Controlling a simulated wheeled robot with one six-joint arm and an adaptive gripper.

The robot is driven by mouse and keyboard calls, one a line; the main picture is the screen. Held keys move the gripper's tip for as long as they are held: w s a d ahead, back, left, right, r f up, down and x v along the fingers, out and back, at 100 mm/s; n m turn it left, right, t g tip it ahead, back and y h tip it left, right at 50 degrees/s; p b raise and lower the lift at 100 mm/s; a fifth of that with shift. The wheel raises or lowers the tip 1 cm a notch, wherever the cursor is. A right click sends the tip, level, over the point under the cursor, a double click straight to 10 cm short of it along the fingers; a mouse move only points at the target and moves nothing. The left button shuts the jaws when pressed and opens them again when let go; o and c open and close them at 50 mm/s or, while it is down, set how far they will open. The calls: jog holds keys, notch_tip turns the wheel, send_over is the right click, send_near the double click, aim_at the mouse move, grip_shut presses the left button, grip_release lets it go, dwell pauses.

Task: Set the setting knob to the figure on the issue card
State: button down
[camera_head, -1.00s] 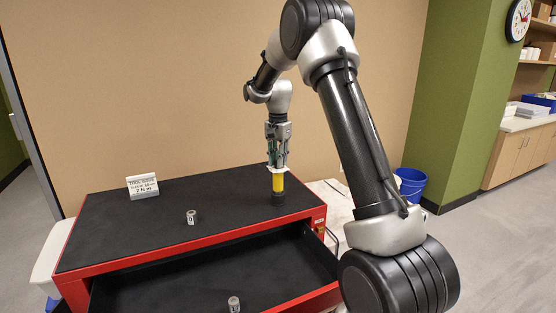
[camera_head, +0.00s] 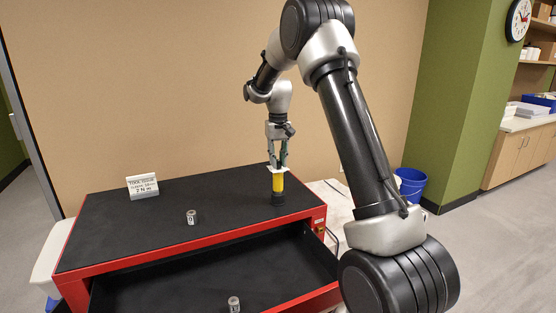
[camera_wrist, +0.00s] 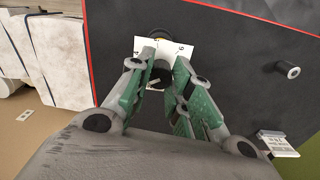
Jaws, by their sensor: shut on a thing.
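A yellow tool with a black foot (camera_head: 278,184) stands upright on the cabinet's black top, near its right end. A white dial plate (camera_head: 270,170) sits on top of it; in the wrist view the plate (camera_wrist: 178,46) shows figures, one like a 6 at its right. My gripper (camera_head: 277,164) points down with its fingers shut on the dark setting knob (camera_wrist: 162,74) above the plate. The fingers hide part of the knob, and I cannot read its setting. The white issue card (camera_head: 143,186) stands at the back left; its bottom line seems to read 7 N m.
A small grey numbered cylinder (camera_head: 191,217) stands on the black top (camera_head: 130,235). Another cylinder (camera_head: 234,304) is in the open drawer (camera_head: 180,290) below. The red cabinet rim (camera_head: 200,243) edges the top. The surface around the tool is clear.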

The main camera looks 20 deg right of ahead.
aim_at(278, 161)
jog(key=n, duration=0.4)
jog(key=shift+n, duration=2.1)
jog(key=c, duration=1.3)
grip_release()
jog(key=shift+o, duration=0.2)
notch_tip(278, 161, up, 12)
